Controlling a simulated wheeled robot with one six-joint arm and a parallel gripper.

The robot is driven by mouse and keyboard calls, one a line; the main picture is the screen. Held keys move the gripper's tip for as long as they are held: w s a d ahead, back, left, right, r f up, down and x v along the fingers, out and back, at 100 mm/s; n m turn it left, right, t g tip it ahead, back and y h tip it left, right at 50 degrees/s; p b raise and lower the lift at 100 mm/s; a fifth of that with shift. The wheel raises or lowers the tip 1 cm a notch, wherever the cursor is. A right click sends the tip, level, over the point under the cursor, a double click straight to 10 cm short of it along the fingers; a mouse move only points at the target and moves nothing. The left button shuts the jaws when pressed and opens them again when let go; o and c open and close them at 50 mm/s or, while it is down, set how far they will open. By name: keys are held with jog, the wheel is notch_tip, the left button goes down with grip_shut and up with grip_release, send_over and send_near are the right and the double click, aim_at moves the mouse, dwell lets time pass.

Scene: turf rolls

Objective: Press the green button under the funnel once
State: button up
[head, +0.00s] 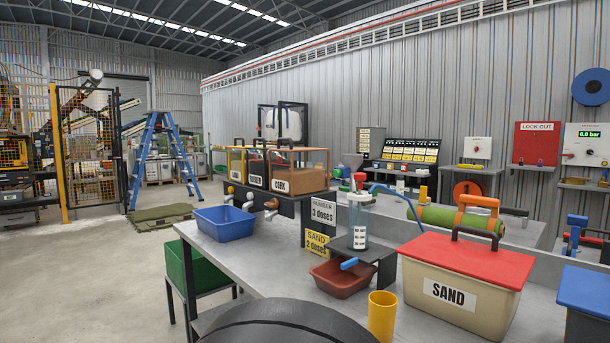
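A small grey funnel (351,160) stands in the middle distance, behind the clear dosing cylinder (357,226) with its red top. Under the funnel there is a small patch that looks greenish, partly covered by things in front. It is too small to tell if it is the green button. My gripper is not in view. A dark rounded shape at the bottom edge looks like part of my own body.
The grey bench holds a blue bin (224,223), a labelled hopper unit (278,170), a red tray (341,278), a yellow cup (382,315) and a SAND box (462,283). A blue ladder (163,160) stands at left.

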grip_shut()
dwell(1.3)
